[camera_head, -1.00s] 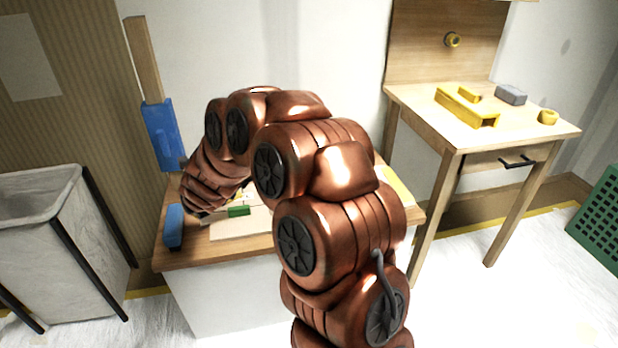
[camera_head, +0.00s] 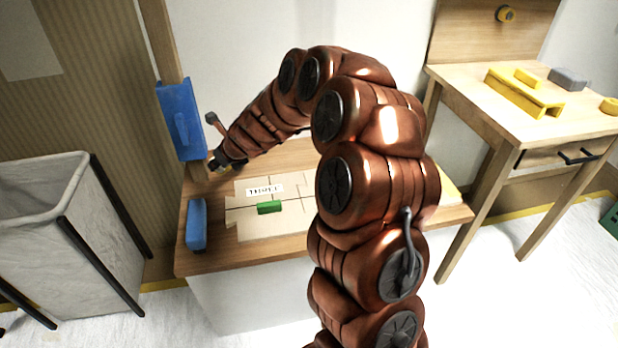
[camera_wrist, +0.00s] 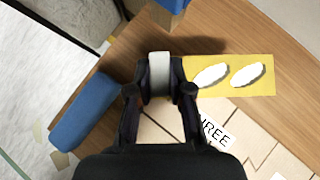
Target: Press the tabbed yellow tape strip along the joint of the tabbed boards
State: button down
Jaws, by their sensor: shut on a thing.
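My gripper (camera_wrist: 159,82) is shut on a pale grey tab (camera_wrist: 160,66). The yellow tape strip (camera_wrist: 221,88) extends to the right of the tab, with two white ovals on its face. In the head view my gripper (camera_head: 222,163) is at the back left of the low bench, behind the boards. The pale tabbed boards (camera_head: 245,228) lie flat on the bench with dark joint lines between them. A white word label (camera_head: 265,191) and a green block (camera_head: 268,207) are on them. In the wrist view the strip is beyond the boards' edge; its height is unclear.
A blue block (camera_head: 197,228) lies left of the boards. A blue holder (camera_head: 172,105) is on a wooden post behind my gripper. A grey bin (camera_head: 70,215) stands left of the bench (camera_head: 215,262). A side table (camera_head: 465,85) at right bears yellow pieces and a grey block.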

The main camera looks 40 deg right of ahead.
jog(key=s+d+f+n+g+y+b, duration=0.2)
jog(key=s+d+n+g+y+b, duration=0.3)
jog(key=s+d+n, duration=0.5)
jog(key=s+d, duration=0.7)
jog(key=d, duration=0.1)
jog(key=shift+d+b, duration=0.35)
jog(key=shift+b, duration=0.05)
jog(key=shift+d+p, duration=0.15)
jog(key=shift+p, duration=0.7)
jog(key=shift+f, duration=3)
jog(key=shift+p, duration=1.85)
jog(key=shift+s+f, duration=0.1)
jog(key=shift+f, duration=0.8)
jog(key=c, duration=1)
grip_release()
